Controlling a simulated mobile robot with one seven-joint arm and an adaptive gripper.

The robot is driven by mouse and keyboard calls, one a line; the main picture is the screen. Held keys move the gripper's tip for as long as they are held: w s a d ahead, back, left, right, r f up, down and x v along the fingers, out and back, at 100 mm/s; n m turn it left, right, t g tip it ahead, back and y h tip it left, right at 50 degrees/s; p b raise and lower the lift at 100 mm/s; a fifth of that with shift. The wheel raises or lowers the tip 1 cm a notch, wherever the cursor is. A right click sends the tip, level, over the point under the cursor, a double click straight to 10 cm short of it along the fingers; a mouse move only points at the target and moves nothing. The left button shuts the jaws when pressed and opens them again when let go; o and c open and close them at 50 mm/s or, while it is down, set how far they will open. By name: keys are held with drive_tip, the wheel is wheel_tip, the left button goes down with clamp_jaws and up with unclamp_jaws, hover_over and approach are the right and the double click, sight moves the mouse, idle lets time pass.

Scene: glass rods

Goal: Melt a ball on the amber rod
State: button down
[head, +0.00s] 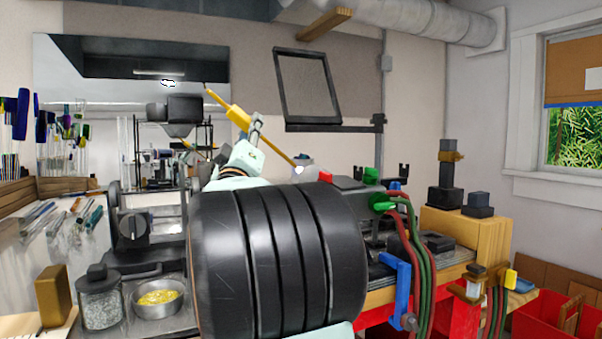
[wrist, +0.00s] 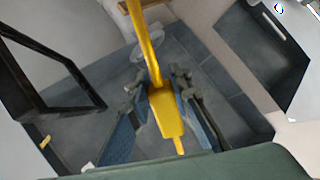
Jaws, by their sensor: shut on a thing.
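My gripper (head: 257,128) is raised above the bench, shut on the amber rod (head: 279,152). The rod slants from upper left to lower right, with a thicker yellow part (head: 238,117) near the fingers. Its lower right end reaches a small pale bright spot (head: 298,169) beside a red part; whether this is a melted ball or a flame I cannot tell. In the wrist view the yellow piece (wrist: 168,115) sits between the two fingers of my gripper (wrist: 165,80), and the rod runs upward past the fingertips. My arm hides part of the bench.
A torch area with green knobs (head: 383,203) and red and green hoses (head: 420,250) is at right. A lidded jar (head: 100,300) and metal bowl (head: 158,299) stand at lower left. A black frame (head: 306,88) hangs behind; the air around the rod looks clear.

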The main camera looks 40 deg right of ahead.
wheel_tip(320, 180, up, 11)
drive_tip(key=p, duration=0.7)
drive_tip(key=shift+p, duration=0.35)
drive_tip(key=shift+w, duration=0.1)
